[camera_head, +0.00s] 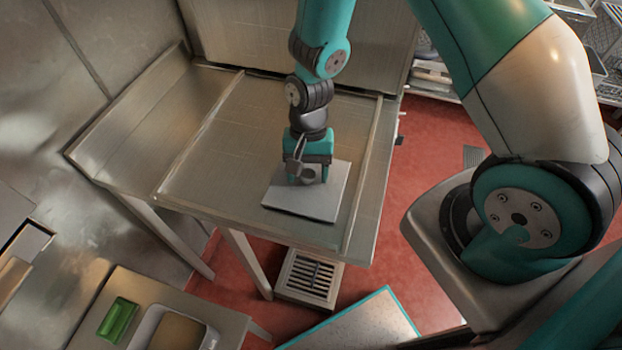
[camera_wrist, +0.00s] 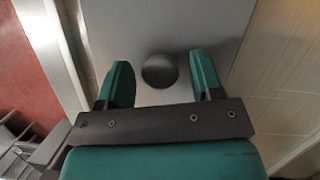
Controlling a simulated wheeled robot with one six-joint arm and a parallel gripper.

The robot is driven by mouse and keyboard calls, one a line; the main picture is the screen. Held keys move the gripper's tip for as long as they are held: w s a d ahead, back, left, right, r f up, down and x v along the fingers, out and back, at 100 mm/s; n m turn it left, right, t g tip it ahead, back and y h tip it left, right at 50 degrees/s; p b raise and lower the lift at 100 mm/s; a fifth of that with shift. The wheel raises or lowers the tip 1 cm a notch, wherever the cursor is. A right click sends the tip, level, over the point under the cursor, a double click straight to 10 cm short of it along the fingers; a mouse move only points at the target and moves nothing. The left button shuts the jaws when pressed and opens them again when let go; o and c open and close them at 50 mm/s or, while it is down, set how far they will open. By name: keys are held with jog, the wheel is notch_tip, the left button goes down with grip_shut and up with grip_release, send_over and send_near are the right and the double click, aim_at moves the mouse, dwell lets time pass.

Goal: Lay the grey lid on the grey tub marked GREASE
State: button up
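The grey lid (camera_head: 283,197) is a flat, square-edged plate lying on the steel table, near its front right part. In the wrist view the lid (camera_wrist: 150,25) has a round dark knob (camera_wrist: 159,71) on it. My gripper (camera_head: 306,176) is over the lid, pointing down. In the wrist view my gripper (camera_wrist: 160,60) is open, with one finger on each side of the knob and gaps between. A light-rimmed tub with tan contents (camera_head: 178,332) is partly in view at the lower left; no GREASE marking is readable.
The steel table (camera_head: 235,150) is otherwise bare, with raised ridges across its top. A green block-like item (camera_head: 118,320) lies beside the tub on a lower bench (camera_head: 150,292). A grated floor drain (camera_head: 308,277) is in the red floor below the table's front edge.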

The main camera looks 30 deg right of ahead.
aim_at(308, 179)
jog(key=c, duration=0.8)
notch_tip(308, 179, up, 5)
jog(key=p, duration=0.4)
jog(key=shift+r, duration=0.1)
jog(key=shift+c, duration=0.2)
